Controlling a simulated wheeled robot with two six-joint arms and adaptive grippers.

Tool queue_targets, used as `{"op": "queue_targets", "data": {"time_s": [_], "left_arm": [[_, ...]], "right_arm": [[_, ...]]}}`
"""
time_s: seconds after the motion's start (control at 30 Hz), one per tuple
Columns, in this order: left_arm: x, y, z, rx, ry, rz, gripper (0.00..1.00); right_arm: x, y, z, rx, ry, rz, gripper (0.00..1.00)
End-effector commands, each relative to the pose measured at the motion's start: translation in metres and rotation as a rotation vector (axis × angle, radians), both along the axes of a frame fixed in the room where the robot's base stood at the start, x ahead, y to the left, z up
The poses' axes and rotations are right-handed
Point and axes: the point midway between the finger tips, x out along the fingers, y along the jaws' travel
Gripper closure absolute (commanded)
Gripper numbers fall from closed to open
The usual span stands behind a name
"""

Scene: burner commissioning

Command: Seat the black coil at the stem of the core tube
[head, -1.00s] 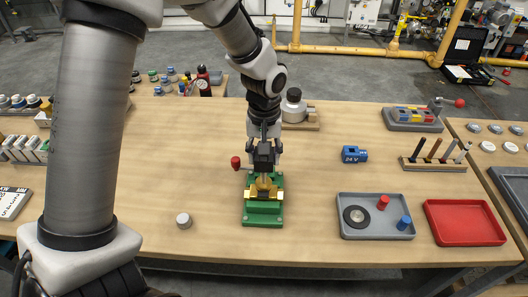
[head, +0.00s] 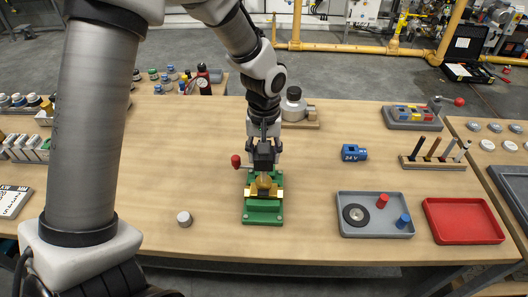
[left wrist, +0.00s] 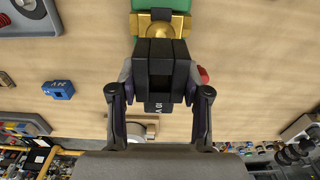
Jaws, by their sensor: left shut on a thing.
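The black coil (head: 264,158) is held in my left gripper (head: 264,150), which is shut on its two sides. The coil also shows in the left wrist view (left wrist: 160,62), squarish, with a small partly readable voltage label. The brass valve body (head: 264,191) sits in a green fixture (head: 263,212) directly under the coil. In the left wrist view the rounded brass part (left wrist: 160,32) shows just past the coil's edge. The core tube's stem is mostly hidden by the coil, and I cannot tell whether the coil is around it or above it. My right gripper is not in view.
A red-knobbed handle (head: 236,161) stands beside the fixture. A small grey cylinder (head: 184,218) lies left. A blue 24 V coil (head: 354,153), a grey tray (head: 375,231) with small parts, a red tray (head: 463,221) and a tool rack (head: 433,165) stand right. Bare table surrounds the fixture.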

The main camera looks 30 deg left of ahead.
Motion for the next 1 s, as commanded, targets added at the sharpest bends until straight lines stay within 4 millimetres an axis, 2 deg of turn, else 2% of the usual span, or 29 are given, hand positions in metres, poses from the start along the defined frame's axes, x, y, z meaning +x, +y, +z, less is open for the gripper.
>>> {"op": "queue_targets", "data": {"time_s": [1.0], "left_arm": [[0.0,0.0,-0.022,0.0,0.0,0.0,0.94]], "right_arm": [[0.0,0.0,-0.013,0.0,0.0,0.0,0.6]]}}
